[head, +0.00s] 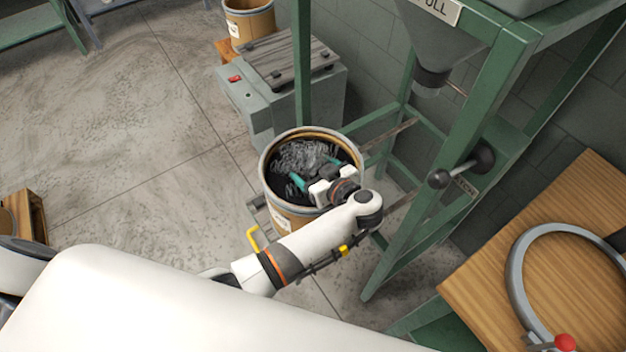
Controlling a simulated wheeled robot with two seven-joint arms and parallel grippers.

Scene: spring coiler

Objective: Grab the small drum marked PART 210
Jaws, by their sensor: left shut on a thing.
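A small tan drum (289,213) with a pale rim stands on the frame below the hopper in the head view. It holds a heap of grey coiled springs (303,157) against a dark inside. A label shows on its front, but I cannot read PART 210 on it. My left gripper (314,172) reaches over the near right rim, with its teal fingers over the drum's mouth. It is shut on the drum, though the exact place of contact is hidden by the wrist. My right gripper is not in view.
A green frame (467,120) with a hopper (437,42) stands close to the drum's right. A grey machine box (292,85) and another tan drum (250,21) are behind. A wooden table (470,287) with a grey ring is at right. The floor at left is mostly clear.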

